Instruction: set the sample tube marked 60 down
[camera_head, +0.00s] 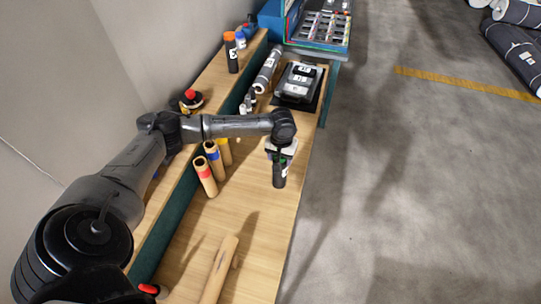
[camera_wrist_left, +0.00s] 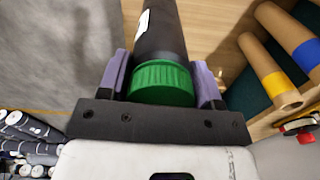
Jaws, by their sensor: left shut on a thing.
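My left gripper (camera_head: 281,152) is shut on a dark sample tube (camera_head: 280,174) near the right edge of the wooden bench (camera_head: 265,225). The tube hangs roughly upright, cap end up. The left wrist view shows its green ribbed cap (camera_wrist_left: 162,82) between the purple finger pads, with the dark body (camera_wrist_left: 162,35) and part of a white label beyond. The number on the label is not readable. I cannot tell whether the tube's lower end touches the bench. My right gripper is in neither view.
Cardboard tubes with red (camera_head: 206,177), blue (camera_head: 214,158) and yellow bands stand left of the held tube. A cardboard tube (camera_head: 220,272) is in front. Behind are a dark device (camera_head: 299,82), a grey roll (camera_head: 267,70) and an orange-capped tube (camera_head: 232,53). Bare bench lies between.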

